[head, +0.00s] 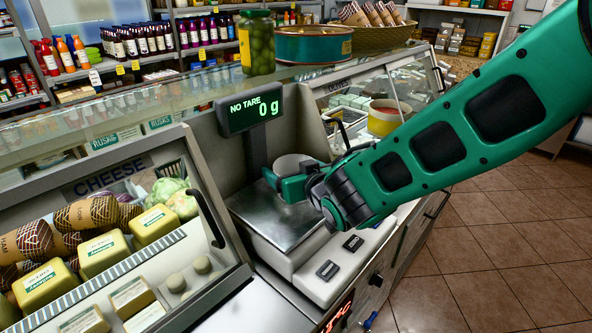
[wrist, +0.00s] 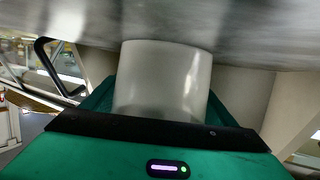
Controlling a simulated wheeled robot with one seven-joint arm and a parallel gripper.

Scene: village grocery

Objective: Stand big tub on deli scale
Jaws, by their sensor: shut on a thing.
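The big tub (head: 292,163), a plain whitish cylinder, is upright over the back part of the deli scale's metal plate (head: 275,218). My green gripper (head: 291,187) is shut on the tub, and its fingers hide the tub's lower part in the head view. In the wrist view the tub (wrist: 165,75) stands between the jaws, its far end close to the grey metal plate (wrist: 240,45). I cannot tell whether it touches the plate. The scale's display (head: 254,109) reads "NO TARE 0 g".
The cheese case (head: 100,250) is left of the scale, and the olives case (head: 375,105) is behind it to the right. A jar of olives (head: 257,42) and a round tin (head: 312,45) stand on the glass top. The plate's front part is clear.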

